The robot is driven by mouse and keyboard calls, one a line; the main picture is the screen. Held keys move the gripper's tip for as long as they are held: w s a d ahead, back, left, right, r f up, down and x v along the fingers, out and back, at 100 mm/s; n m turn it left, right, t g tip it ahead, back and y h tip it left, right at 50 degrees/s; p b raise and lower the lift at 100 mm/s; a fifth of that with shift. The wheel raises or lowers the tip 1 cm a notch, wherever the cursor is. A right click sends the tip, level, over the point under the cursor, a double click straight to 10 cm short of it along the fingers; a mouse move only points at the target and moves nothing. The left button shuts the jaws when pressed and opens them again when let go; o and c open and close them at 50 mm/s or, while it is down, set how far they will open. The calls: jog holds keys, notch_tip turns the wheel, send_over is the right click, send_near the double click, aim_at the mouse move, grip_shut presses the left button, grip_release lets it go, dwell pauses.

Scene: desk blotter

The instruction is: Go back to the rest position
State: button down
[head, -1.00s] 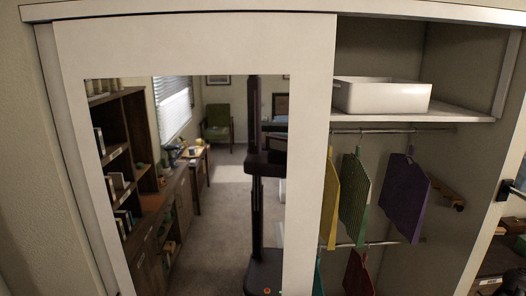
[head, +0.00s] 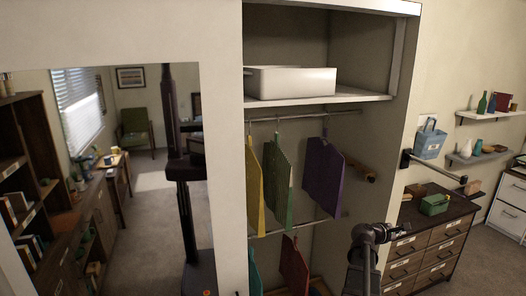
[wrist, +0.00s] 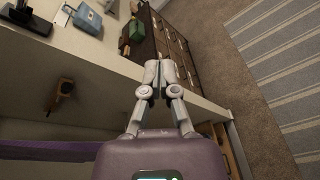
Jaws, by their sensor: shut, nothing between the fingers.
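My gripper (wrist: 160,72) shows in the wrist view with its two pale fingers together and nothing between them. It is in front of the white edge panel (wrist: 105,72) of the wardrobe, with the dresser (wrist: 168,42) beyond. In the head view, part of my dark arm shows at the lower right, in front of the wardrobe's right side. I cannot make out the fingers there.
The open wardrobe holds a white bin (head: 290,82) on its shelf. Yellow, green and purple (head: 323,178) pieces hang from the upper rail, others below. A mirrored door (head: 135,180) covers the left. A green box (head: 434,204) sits on the dresser. Carpet (wrist: 222,60) lies open beside it.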

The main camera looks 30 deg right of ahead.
jog(key=w+a+f+m+t+y+b, duration=0.1)
jog(key=w+a+f+m+y+b, duration=0.15)
jog(key=w+a+f, duration=0.6)
jog(key=w+a+f+m+t+y+b, duration=0.1)
jog(key=a+f+m+y+b, duration=0.15)
jog(key=a, duration=1.05)
jog(key=w+a+f+m+t+y+b, duration=0.1)
jog(key=w+a+f+y, duration=0.4)
jog(key=a, duration=0.6)
jog(key=s+a+f+m+y+b, duration=0.1)
jog(key=a+f, duration=0.2)
jog(key=a, duration=0.7)
jog(key=s+a+f+g+y+b, duration=0.1)
jog(key=a+f+y+b, duration=0.1)
jog(key=a, duration=0.8)
jog(key=s+a+f+m+y+b, duration=0.1)
jog(key=a+f, duration=0.4)
jog(key=a, duration=0.5)
jog(key=shift+s+a+m+y+b, duration=0.15)
jog(key=shift+s+m+y+b, duration=0.15)
jog(key=shift+s+y+b, duration=0.3)
